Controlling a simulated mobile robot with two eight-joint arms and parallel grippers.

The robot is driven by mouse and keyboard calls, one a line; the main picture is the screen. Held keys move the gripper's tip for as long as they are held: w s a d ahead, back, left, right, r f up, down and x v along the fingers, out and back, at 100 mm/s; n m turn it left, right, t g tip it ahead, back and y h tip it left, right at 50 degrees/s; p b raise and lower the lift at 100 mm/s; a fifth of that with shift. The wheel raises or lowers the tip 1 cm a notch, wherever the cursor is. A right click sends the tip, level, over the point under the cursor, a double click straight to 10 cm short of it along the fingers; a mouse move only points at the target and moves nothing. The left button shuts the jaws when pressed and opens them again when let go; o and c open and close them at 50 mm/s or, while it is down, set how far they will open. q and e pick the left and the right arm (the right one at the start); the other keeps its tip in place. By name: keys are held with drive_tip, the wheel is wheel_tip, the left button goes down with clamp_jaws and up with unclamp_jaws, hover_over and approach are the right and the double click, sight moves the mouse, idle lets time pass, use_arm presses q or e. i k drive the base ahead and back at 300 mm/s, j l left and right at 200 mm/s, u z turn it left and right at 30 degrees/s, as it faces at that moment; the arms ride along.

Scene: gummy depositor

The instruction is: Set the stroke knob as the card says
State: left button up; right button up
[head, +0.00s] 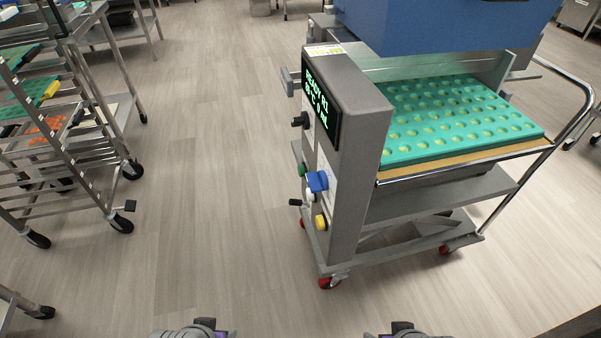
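The depositor's grey control column (361,150) stands right of centre, its panel facing left and seen at a steep angle. A dark display (321,106) shows green text, "READY R1" and a second line that seems to end in "0 mL". The panel carries a black knob (300,120), a blue knob (317,181), a green button (302,170) and a yellow button (321,221). I cannot tell which is the stroke knob or read its setting. A small white and yellow label (323,50) lies on top, unreadable; I cannot identify the card.
A teal mould tray (455,140) sits on a wheeled cart (430,205) right of the column, under a blue hopper (440,30). A wheeled rack (75,125) with coloured trays stands at left. The floor (215,200) between rack and column is clear.

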sight(317, 182)
drive_tip(key=i+j, duration=0.1)
drive_tip(key=j, duration=0.2)
drive_tip(key=i+j+z, duration=0.1)
drive_tip(key=j, duration=0.25)
drive_tip(key=i+j, duration=0.1)
drive_tip(key=j, duration=0.25)
drive_tip(key=j+z, duration=0.1)
drive_tip(key=j, duration=0.35)
